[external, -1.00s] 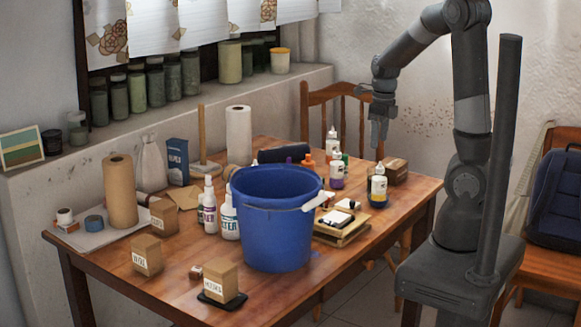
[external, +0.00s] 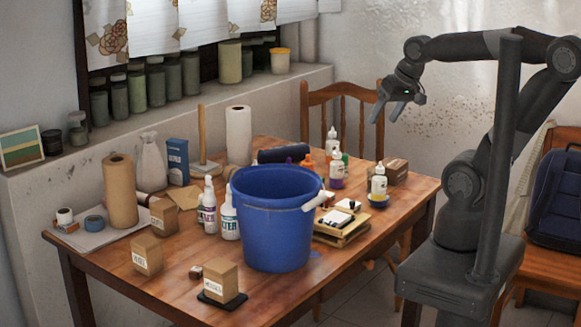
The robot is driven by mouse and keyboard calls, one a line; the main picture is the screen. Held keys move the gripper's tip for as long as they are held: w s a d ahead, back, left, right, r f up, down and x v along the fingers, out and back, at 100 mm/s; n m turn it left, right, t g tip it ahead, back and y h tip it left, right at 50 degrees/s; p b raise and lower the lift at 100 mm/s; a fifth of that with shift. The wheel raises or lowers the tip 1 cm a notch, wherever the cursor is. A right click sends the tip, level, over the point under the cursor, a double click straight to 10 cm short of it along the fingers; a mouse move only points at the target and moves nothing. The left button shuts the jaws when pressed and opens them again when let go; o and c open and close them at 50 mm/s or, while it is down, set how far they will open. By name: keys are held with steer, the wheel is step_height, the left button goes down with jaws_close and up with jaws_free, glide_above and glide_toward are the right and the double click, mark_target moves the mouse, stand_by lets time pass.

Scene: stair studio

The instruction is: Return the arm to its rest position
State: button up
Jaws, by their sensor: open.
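My gripper (external: 385,111) is open and empty in the external view. It is in the air above the far right part of the wooden table, in front of a chair back, with its fingers pointing down and a little left. My arm is folded back at the right, its upper links raised and the elbow near the picture's right edge. Nothing is between the fingers, and the gripper touches nothing.
A blue bucket (external: 277,228) stands on the wooden table (external: 180,284). Squeeze bottles (external: 378,184), small cardboard boxes (external: 147,254) and paper rolls (external: 120,190) surround it. A wooden chair (external: 339,97) stands behind. A dark backpack (external: 558,195) rests on a chair at right.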

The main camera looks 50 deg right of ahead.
steer(key=n, duration=0.1)
steer(key=s+a+n, duration=0.1)
steer(key=n, duration=0.1)
steer(key=shift+s+r, duration=0.2)
steer(key=shift+r, duration=0.1)
